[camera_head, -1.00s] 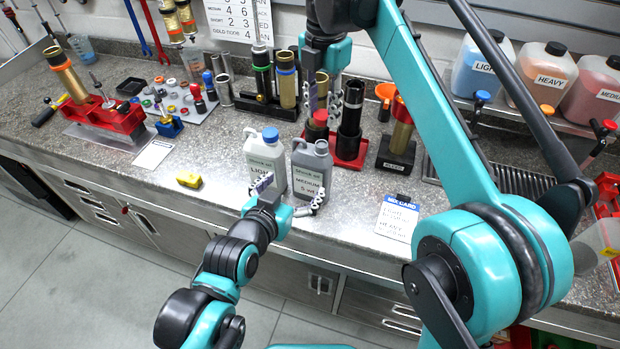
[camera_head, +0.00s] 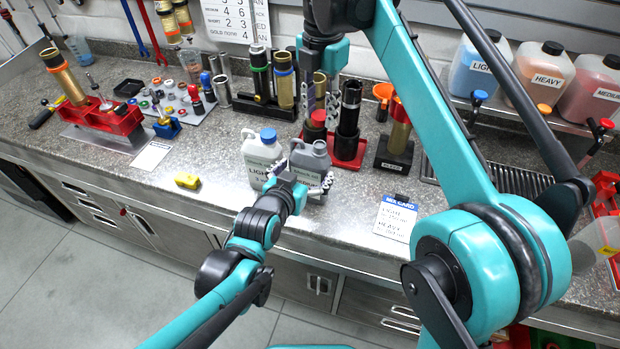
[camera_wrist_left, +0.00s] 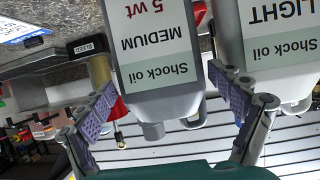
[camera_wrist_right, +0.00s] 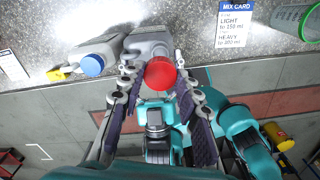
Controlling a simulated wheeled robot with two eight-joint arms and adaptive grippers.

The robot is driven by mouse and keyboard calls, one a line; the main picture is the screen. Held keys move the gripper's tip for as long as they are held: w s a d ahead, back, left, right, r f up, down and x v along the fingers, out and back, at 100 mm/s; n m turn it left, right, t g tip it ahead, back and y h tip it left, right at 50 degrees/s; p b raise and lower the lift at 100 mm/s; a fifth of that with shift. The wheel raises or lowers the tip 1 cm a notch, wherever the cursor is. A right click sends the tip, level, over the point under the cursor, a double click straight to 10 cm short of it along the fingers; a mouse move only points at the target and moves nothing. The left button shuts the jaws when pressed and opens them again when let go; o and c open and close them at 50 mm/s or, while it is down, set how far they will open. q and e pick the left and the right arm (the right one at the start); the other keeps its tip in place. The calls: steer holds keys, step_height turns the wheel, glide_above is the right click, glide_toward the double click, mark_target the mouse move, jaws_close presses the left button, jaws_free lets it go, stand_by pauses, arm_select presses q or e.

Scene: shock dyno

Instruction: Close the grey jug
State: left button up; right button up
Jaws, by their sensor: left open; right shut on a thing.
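The grey jug (camera_head: 310,154) stands on the counter beside the white jug with a blue cap (camera_head: 262,150). Its label reads "Shock oil MEDIUM 5 wt" in the left wrist view (camera_wrist_left: 160,45), and its neck carries no cap. My left gripper (camera_head: 300,184) is open, with one finger on each side of the grey jug; firm contact cannot be told. My right gripper (camera_head: 320,102) is shut on the red cap (camera_head: 317,119), pointing down above and behind the jug. The red cap also shows between the fingers in the right wrist view (camera_wrist_right: 160,73).
A yellow block (camera_head: 187,180) lies left of the jugs. A red stand with black tubes (camera_head: 348,150) is close behind the grey jug. The mix card (camera_head: 396,218) lies to the right. The counter between card and jug is clear.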

arm_select(q)
steer(key=shift+x, duration=1.65)
steer(key=c, duration=1.3)
steer(key=shift+c, duration=0.3)
arm_select(e)
glide_above(320, 145)
steer(key=shift+f, duration=2.5)
steer(key=shift+f, duration=0.9)
steer(key=shift+f, duration=0.5)
